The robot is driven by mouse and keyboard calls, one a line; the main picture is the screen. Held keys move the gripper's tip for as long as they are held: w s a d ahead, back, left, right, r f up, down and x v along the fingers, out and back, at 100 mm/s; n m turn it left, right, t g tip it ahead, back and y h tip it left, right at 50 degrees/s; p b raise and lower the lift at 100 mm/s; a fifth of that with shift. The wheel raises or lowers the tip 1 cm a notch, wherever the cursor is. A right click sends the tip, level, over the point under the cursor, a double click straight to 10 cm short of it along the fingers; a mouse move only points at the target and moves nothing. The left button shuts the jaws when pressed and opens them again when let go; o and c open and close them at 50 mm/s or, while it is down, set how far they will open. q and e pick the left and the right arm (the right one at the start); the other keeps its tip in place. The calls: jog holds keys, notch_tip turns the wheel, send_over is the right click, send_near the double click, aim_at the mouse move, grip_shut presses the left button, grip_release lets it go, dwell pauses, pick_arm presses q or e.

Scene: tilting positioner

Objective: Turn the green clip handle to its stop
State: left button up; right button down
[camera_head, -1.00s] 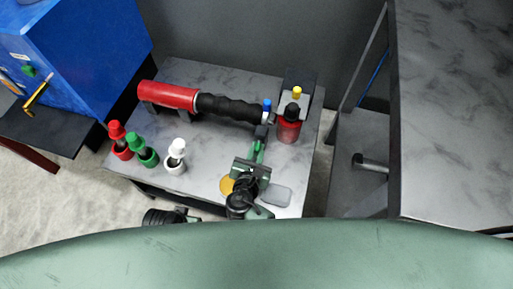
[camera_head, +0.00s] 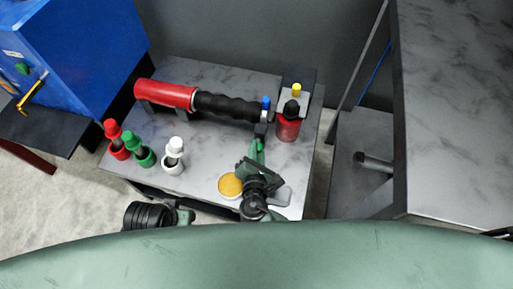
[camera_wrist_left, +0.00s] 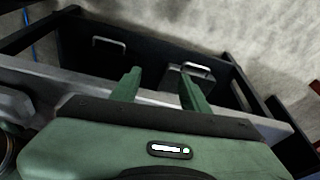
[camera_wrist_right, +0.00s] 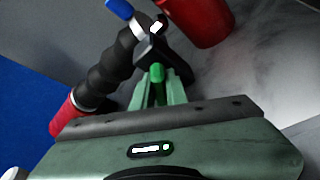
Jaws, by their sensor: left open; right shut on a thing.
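The green clip handle (camera_head: 260,146) is at the near end of a dark bracket, below the black corrugated hose (camera_head: 228,105). In the right wrist view the green handle (camera_wrist_right: 157,73) stands between the fingers of my right gripper (camera_wrist_right: 160,90), which are shut on it. My right gripper (camera_head: 256,155) comes from the table's near edge and partly hides the handle in the head view. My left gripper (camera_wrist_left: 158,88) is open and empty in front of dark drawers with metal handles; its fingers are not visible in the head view.
A red cylinder (camera_head: 165,94) continues the hose. A red bottle (camera_head: 288,126) with a black top stands close right of the handle. Red (camera_head: 117,140), green (camera_head: 138,150) and white (camera_head: 174,155) bottles stand at left. A yellow disc (camera_head: 230,185) lies near the front edge.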

jog(key=c, duration=1.4)
grip_release()
jog(key=shift+c, duration=0.2)
jog(key=shift+s, duration=0.15)
pick_arm(q)
notch_tip(320, 180, down, 5)
jog(key=shift+s+p, duration=0.15)
jog(key=shift+p, duration=0.55)
pick_arm(e)
jog(key=v, duration=0.7)
jog(key=shift+s+r, duration=0.15)
jog(key=shift+s, duration=0.1)
